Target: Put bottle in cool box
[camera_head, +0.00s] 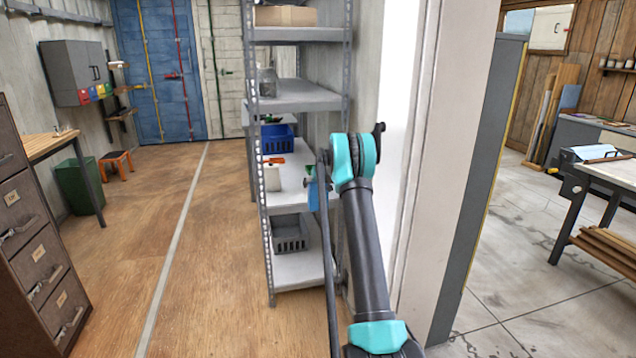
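A metal shelving unit (297,95) stands in the middle of the view. A clear bottle or jar (267,82) is on one of its upper shelves. A white container with an orange-red top (272,177) stands on a lower shelf, and a blue bottle-like item (312,190) is at that shelf's right side, partly behind my arm. I cannot tell which of these is the task's bottle. I see nothing that is clearly a cool box. My arm, dark with teal joints, rises in front of the shelf's right side. My gripper cannot be made out.
The shelves also hold a cardboard box (285,15), a blue crate (277,138) and a grey crate (290,235). A filing cabinet (35,240) and a green bin (80,187) stand left. A pillar (445,150) and a workbench (612,172) are right. The wooden floor left of the shelves is clear.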

